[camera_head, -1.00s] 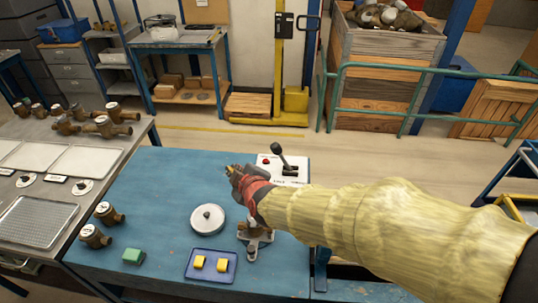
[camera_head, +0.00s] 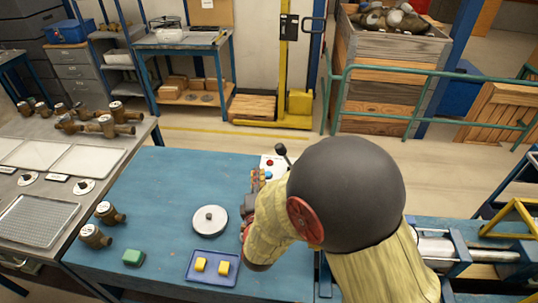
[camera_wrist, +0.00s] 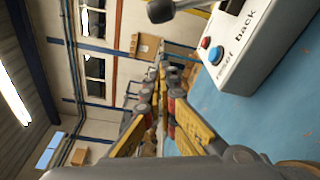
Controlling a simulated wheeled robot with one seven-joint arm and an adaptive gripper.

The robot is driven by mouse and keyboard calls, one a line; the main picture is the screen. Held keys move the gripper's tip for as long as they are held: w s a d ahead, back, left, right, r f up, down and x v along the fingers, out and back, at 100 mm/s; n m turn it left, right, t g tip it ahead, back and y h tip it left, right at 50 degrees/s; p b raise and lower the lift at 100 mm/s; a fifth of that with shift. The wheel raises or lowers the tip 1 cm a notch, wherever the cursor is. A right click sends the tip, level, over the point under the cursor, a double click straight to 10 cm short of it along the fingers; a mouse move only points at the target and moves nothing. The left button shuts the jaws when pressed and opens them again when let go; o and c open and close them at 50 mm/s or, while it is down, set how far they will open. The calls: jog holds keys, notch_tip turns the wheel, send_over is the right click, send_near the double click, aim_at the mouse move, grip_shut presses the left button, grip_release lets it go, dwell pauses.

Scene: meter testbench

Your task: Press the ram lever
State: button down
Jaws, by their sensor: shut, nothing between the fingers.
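The ram lever is a black-knobbed stick (camera_head: 281,149) on a white control box (camera_head: 268,160) at the back right of the blue bench. My arm hides most of the box in the head view. In the wrist view the lever's knob (camera_wrist: 160,11) is at the top edge, and the white box (camera_wrist: 245,55) at upper right bears a red button, a blue button and lettering reading "reset" and "back". My gripper (camera_wrist: 160,80) is shut and empty, apart from the lever, with the knob above its tips in that view. In the head view my gripper (camera_head: 257,180) is beside the box's near left side.
Brass meters (camera_head: 107,213) stand at left. The bench's back left is clear. Ram machinery (camera_head: 460,250) is at right.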

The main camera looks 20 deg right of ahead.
jog(key=shift+w, duration=0.1)
jog(key=b+x, duration=0.2)
jog(key=x, duration=0.7)
jog(key=shift+w+f, duration=0.1)
jog(key=shift+s+d+r+b, duration=0.2)
jog(key=shift+d+r, duration=0.05)
jog(key=shift+d, duration=0.35)
jog(key=shift+s+d+r+b, duration=0.2)
jog(key=shift+d, duration=0.4)
jog(key=shift+s+d+r, duration=0.2)
jog(key=shift+s+d, duration=0.15)
jog(key=shift+d, duration=0.15)
jog(key=shift+w, duration=0.15)
